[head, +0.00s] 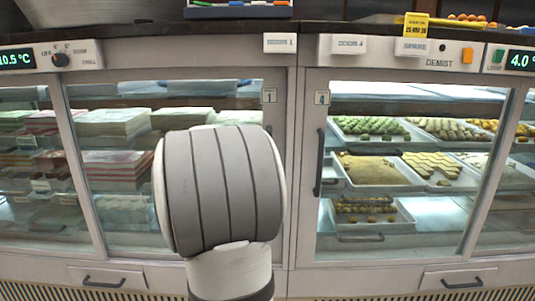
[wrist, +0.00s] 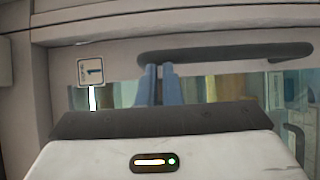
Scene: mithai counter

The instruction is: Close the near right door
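In the head view, the glass door marked 1 (head: 180,89) is the right door of the left cabinet. My arm hides its middle and most of its handle side, so I cannot tell whether it is fully shut. My gripper is hidden behind my arm there. In the wrist view, my gripper's blue fingers (wrist: 159,84) are together with only a thin gap, side by side along a long dark handle (wrist: 225,47). The tips reach its lower edge; I cannot tell whether they touch it. Nothing shows between them. The label 1 plate (wrist: 91,71) sits left of the fingers.
A right cabinet door marked 4 (head: 322,98) has a dark upright handle (head: 319,162) and trays of sweets behind its glass. Drawers with dark handles (head: 103,281) run below. The dark countertop (head: 225,29) lies above, with a yellow sign (head: 416,24).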

